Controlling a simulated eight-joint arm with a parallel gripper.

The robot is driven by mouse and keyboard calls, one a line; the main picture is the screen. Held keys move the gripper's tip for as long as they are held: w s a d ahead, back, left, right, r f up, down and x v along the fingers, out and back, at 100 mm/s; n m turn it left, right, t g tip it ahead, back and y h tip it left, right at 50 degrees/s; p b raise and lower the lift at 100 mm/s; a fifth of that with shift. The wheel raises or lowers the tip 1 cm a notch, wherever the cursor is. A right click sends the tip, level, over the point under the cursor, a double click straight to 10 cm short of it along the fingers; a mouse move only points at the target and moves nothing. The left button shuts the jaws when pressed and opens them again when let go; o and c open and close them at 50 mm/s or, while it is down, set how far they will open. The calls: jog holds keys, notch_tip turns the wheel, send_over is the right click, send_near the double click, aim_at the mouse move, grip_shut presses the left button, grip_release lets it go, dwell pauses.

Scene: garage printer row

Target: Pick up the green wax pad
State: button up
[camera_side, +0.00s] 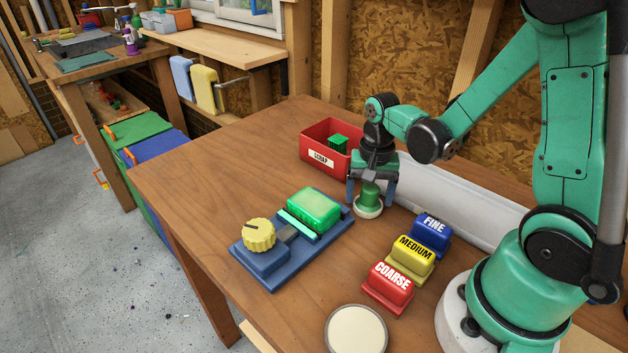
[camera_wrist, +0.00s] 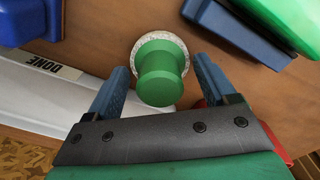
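The green wax pad (camera_side: 369,202) stands upright on the wooden table, a green round handle on a white disc. In the wrist view, the pad (camera_wrist: 160,75) is seen from above, its pale rim showing around the handle. My gripper (camera_side: 371,190) points down over it, one blue finger on each side of the handle. In the wrist view, my gripper (camera_wrist: 161,68) is open, with gaps between the handle and both fingers.
A red SCRAP bin (camera_side: 313,150) with a green piece inside is behind. Left stands a blue device (camera_side: 262,269) with a yellow knob and green block. Right are FINE (camera_side: 431,231), MEDIUM (camera_side: 412,257) and COARSE (camera_side: 391,287) blocks, and a white tray (camera_side: 470,202). A round cream disc (camera_side: 356,331) lies in front.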

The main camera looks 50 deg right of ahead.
aim_at(371, 187)
grip_shut()
jog(key=shift+r, duration=0.15)
notch_tip(371, 187, up, 20)
dwell(0.6)
jog(key=c, duration=0.8)
grip_release()
grip_shut()
